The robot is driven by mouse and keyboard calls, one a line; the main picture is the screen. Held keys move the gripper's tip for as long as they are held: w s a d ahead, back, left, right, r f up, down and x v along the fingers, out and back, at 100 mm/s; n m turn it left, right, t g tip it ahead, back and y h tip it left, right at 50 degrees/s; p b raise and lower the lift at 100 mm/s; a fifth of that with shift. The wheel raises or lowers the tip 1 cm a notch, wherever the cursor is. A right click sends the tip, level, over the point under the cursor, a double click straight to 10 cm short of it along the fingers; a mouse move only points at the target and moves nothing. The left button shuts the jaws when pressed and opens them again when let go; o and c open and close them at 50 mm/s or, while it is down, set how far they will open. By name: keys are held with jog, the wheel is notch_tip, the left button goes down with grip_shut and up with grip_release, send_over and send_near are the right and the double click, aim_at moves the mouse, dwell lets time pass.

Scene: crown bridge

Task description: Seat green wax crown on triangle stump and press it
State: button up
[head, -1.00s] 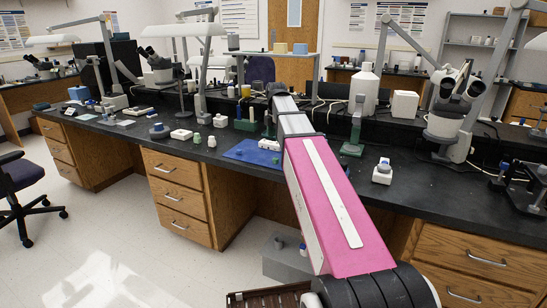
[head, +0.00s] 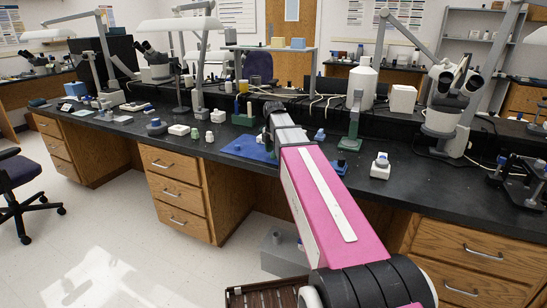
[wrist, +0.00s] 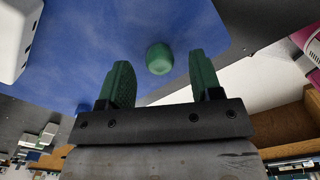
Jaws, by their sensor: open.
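The green wax crown (wrist: 160,58) is a small rounded piece lying on the blue mat (wrist: 75,45) in the wrist view. My gripper (wrist: 160,67) is open, with one green finger on each side of the crown in the picture. Both fingers look clear of it, and how far away it lies is hard to tell. A white block (wrist: 14,35) shows only partly at the left edge. I cannot make out the triangle stump on it. In the head view my arm reaches over the blue mat (head: 240,148) and hides part of it.
A white bottle (head: 364,85) stands behind. Bare bench shows to the right of my arm.

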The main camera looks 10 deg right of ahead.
jog(key=shift+f, duration=0.65)
jog(key=c, duration=1)
jog(key=shift+r, duration=0.15)
